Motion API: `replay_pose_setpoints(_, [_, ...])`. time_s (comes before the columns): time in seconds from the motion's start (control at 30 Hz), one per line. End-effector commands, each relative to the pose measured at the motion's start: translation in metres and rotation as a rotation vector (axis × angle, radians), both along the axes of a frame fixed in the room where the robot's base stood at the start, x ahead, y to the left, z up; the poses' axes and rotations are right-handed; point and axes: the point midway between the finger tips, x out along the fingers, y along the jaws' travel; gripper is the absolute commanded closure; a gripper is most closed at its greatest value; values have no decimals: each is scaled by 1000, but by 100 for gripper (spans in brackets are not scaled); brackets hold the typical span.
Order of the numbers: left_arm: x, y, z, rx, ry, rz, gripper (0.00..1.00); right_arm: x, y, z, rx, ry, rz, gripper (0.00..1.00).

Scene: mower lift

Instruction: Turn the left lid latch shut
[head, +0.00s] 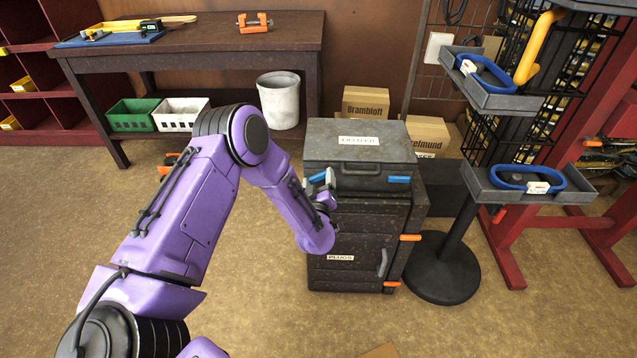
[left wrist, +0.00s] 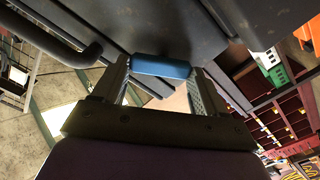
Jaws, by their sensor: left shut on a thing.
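The grey toolbox (head: 345,153) sits with its lid down on a dark cabinet. The left lid latch (head: 317,178) is a blue bar at the box's front left corner. My left gripper (head: 321,182) is at that corner, shut on the latch. In the left wrist view the blue latch (left wrist: 160,66) lies crosswise between the two fingers of my left gripper (left wrist: 160,78). The right lid latch (head: 399,180), also blue, lies level at the front right. My gripper partly hides the left latch in the head view. My right gripper is not in view.
The dark cabinet (head: 350,265) below has orange latches and a PLUGS label. A pedestal with grey trays (head: 525,196) holding blue rings stands to the right. Cardboard boxes (head: 366,102) are behind. A workbench (head: 200,42) stands at back left.

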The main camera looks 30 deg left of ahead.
Motion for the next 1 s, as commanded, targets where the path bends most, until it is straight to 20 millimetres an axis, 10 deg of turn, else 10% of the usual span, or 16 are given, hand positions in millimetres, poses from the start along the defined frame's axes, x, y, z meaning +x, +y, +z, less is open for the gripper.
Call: replay_pose_setpoints(1.0, [-2, 2, -7, -761, -463, -1, 58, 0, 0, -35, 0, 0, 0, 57])
